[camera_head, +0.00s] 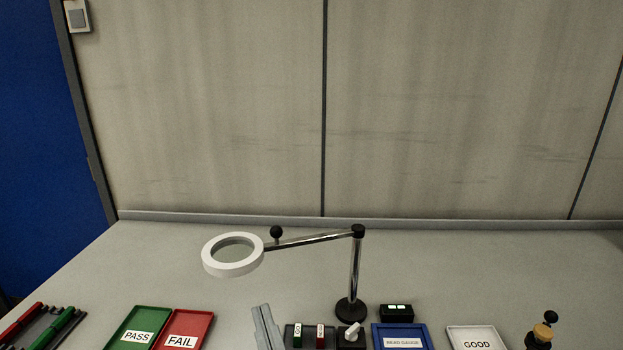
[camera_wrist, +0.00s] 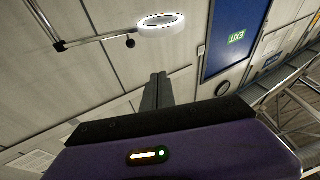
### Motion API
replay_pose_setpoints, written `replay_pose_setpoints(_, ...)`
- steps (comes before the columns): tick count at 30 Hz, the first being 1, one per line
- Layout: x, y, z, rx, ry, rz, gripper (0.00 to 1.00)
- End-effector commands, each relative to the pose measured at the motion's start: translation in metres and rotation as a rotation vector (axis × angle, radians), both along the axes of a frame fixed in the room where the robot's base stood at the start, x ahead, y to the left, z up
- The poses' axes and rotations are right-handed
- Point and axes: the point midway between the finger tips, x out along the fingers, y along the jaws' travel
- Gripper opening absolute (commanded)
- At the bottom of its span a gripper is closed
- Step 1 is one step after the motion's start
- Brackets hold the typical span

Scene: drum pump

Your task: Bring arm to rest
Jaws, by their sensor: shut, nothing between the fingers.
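My gripper (camera_wrist: 158,78) shows in the wrist view with its two grey fingers together and nothing between them. The fingers point out over the bench toward the panelled wall. In the camera_head view, two narrow grey bars at the bottom edge look like my gripper's fingertips (camera_head: 262,308). The rest of my arm is out of that view. The white ring magnifier (camera_head: 233,254) stands beyond them on its jointed metal arm. The same ring shows in the wrist view (camera_wrist: 161,22), apart from my fingers.
Along the bench (camera_head: 170,260) front are a green PASS tray (camera_head: 150,322), a red FAIL tray (camera_head: 190,325), a blue tray (camera_head: 400,329) and a white GOOD tray (camera_head: 475,332). Red and green tools (camera_head: 45,327) lie left. The bench's back strip is clear.

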Motion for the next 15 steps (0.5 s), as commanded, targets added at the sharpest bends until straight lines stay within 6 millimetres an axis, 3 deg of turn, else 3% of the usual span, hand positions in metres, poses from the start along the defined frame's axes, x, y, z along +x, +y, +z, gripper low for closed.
replay_pose_setpoints(8, -0.051, -0.056, -0.052, -0.028, 0.033, -0.001, 0.0)
replay_pose_setpoints(15, -0.112, -0.125, -0.096, -0.035, 0.115, -0.067, 0.0)
